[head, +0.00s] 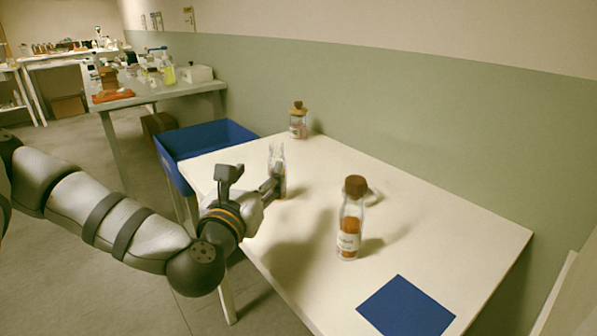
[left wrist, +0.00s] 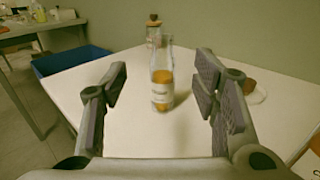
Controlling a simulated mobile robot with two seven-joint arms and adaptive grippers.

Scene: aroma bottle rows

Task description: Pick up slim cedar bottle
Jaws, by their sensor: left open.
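A slim clear bottle (left wrist: 162,88) with amber contents and a pale label stands upright on the white table, its label unreadable. It lies ahead between the fingers in the left wrist view, with room on both sides. In the head view the upper part of this bottle (head: 277,158) shows behind my left gripper (head: 247,182), which hides some of it. My left gripper is open and empty, low over the table. Another clear bottle (head: 348,238) with orange-brown contents and a label stands nearer the front. My right gripper is not in view.
A corked bottle (head: 298,124) stands at the back, behind the slim one. A white dish (head: 373,196) lies behind the front bottle. A blue square (head: 406,307) lies on the table (head: 465,238) at front right. A blue bin (head: 205,140) is beyond the left edge.

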